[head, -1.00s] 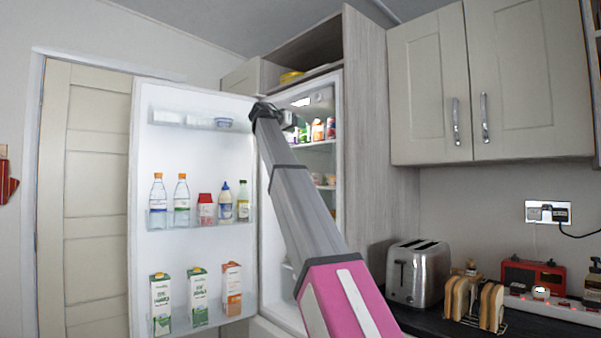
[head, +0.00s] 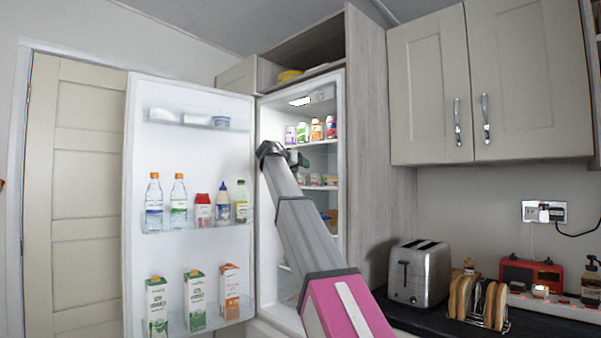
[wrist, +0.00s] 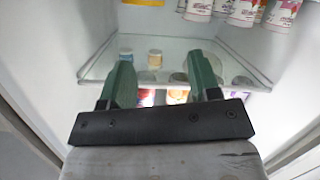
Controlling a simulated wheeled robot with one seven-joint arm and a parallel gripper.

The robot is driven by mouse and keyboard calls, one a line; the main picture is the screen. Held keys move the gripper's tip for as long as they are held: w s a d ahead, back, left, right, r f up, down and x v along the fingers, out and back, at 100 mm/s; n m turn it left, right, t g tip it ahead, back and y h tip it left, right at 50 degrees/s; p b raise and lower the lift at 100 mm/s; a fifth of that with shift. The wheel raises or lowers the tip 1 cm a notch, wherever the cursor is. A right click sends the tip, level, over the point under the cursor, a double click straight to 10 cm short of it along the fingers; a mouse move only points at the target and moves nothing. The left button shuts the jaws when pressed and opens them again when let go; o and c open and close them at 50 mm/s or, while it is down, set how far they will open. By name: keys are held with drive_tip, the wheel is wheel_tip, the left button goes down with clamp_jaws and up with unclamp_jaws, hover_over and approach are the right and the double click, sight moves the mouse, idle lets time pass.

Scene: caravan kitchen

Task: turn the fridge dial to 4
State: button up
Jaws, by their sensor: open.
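The fridge (head: 275,120) stands open. Near its ceiling is a small lit light unit (head: 300,101); a grey housing (head: 322,95) beside it may carry the dial, but its numbers and setting are too small to read. My gripper (head: 302,160) is inside the fridge opening, well below that housing, level with the gap beneath the upper shelf. In the wrist view my gripper (wrist: 163,65) shows two dark green fingers, apart and empty, pointing into the fridge above a glass shelf. The dial does not show in the wrist view.
Several tubs (head: 316,130) stand on the upper shelf, above my gripper; they also show at the wrist view's top right (wrist: 245,10). The glass shelf (wrist: 185,48) lies ahead. The fridge door (head: 190,260), with bottles and cartons, is swung open left. A toaster (head: 420,272) stands right.

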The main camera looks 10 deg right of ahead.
drive_tip(key=shift+w+d+f, duration=0.15)
drive_tip(key=shift+w+f, duration=0.05)
drive_tip(key=shift+f, duration=0.75)
